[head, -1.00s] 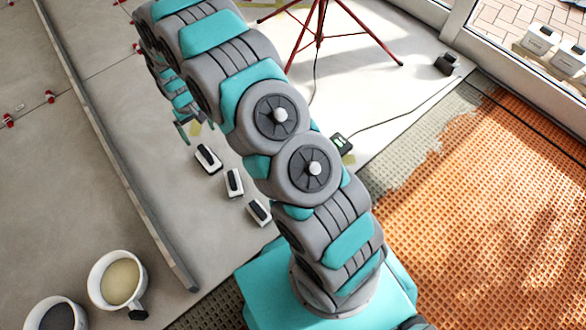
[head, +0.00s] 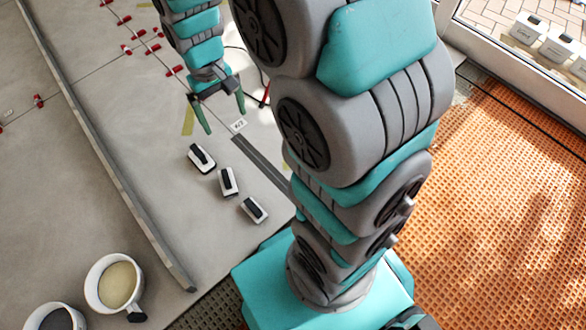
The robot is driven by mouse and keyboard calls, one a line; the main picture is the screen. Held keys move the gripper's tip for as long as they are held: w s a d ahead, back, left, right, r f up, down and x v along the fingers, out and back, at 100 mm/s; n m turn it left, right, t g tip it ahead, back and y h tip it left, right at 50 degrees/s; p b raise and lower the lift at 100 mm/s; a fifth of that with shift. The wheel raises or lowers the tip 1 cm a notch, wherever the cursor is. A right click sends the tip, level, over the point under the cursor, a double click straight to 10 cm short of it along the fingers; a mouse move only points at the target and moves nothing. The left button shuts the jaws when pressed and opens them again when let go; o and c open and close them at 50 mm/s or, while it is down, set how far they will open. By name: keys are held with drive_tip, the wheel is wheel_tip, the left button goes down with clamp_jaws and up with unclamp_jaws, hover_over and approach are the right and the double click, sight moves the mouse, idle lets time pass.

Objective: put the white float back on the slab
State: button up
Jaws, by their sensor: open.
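Three white blocks with dark handles lie on the grey slab (head: 110,110) in a slanting row: an upper one (head: 201,158), a middle one (head: 228,182) and a lower one (head: 254,209). They look like floats; I cannot tell which one the task means. My gripper (head: 223,120) points down with its two teal fingers spread. It is open and empty, above the upper block in the picture and apart from it.
A long grey straightedge (head: 110,165) runs down the left. Two buckets, one with beige contents (head: 117,284) and one with dark contents (head: 56,318), stand at lower left. Red clips (head: 175,71) sit along tile joints. Orange matting (head: 500,200) covers the right. My arm hides the middle.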

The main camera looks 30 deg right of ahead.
drive_tip(key=s+d+r, duration=0.2)
drive_tip(key=s+r, duration=0.1)
drive_tip(key=s, duration=0.8)
drive_tip(key=s+d+r+m, duration=0.1)
drive_tip(key=s+r, duration=0.2)
drive_tip(key=s, duration=0.9)
drive_tip(key=shift+s+d+r+g, duration=0.2)
drive_tip(key=shift+d+g, duration=0.15)
drive_tip(key=shift+g, duration=0.05)
wheel_tip(320, 180, up, 4)
drive_tip(key=p, duration=0.4)
drive_tip(key=shift+r, duration=0.1)
